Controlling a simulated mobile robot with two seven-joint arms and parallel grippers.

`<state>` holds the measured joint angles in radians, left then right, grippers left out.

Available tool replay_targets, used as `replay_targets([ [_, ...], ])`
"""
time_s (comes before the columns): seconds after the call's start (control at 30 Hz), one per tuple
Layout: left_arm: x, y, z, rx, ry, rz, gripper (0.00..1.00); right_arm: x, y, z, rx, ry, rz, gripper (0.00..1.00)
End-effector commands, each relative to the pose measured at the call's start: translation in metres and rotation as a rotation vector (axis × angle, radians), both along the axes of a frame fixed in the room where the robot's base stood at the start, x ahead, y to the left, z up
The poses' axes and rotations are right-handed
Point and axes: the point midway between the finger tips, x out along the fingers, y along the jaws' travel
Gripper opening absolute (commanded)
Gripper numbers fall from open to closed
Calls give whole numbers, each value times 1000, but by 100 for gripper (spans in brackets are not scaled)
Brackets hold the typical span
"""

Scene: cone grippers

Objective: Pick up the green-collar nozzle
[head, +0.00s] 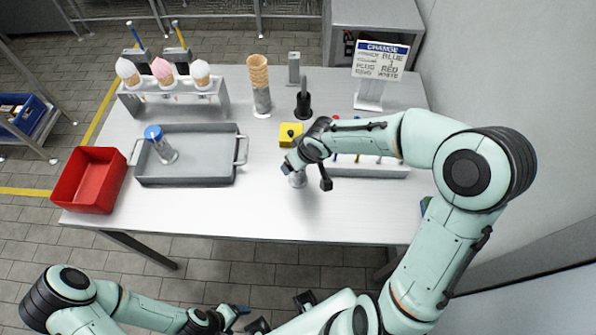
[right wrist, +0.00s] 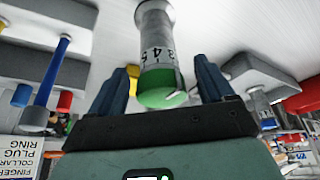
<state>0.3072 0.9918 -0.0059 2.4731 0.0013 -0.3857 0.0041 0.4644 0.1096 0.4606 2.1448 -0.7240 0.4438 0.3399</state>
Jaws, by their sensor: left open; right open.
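The green-collar nozzle (right wrist: 157,50) shows in the right wrist view as a grey cylinder with dark digits and a green end. It stands between the two blue fingers of my right gripper (right wrist: 160,72), which is open; I see a gap on both sides. In the head view the grey part of the nozzle (head: 298,180) shows just below my right gripper (head: 288,167), at the front middle of the table; its green part is hidden there. My left gripper (head: 238,312) is open and empty, low in front of the table.
A red bin (head: 89,180) is at the left edge. Behind are an ice-cream rack (head: 174,98), stacked cones (head: 258,80), a yellow block (head: 291,134) and a sign (head: 381,60). A grey rack (head: 370,171) stands right of the nozzle.

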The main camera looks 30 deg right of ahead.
Motion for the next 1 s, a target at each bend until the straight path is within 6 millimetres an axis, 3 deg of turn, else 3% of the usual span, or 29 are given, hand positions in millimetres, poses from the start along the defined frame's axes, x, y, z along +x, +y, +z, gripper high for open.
replay_targets([
  [0.13, -5, 0, -8, 0, 6, 0, 78, 6, 1, -17, 0, 1, 1, 81],
  [0.4, -4, 0, -7, 1, 5, 0, 78, 7, 1, -17, 0, -1, 0, 78],
  [0.6, -4, 0, -7, 1, 5, 0, 78, 7, 1, -17, 0, -1, 0, 14],
  [1.0, -2, 0, -3, 0, 2, 0, 78, 8, 1, -8, -1, -4, -2, 13],
])
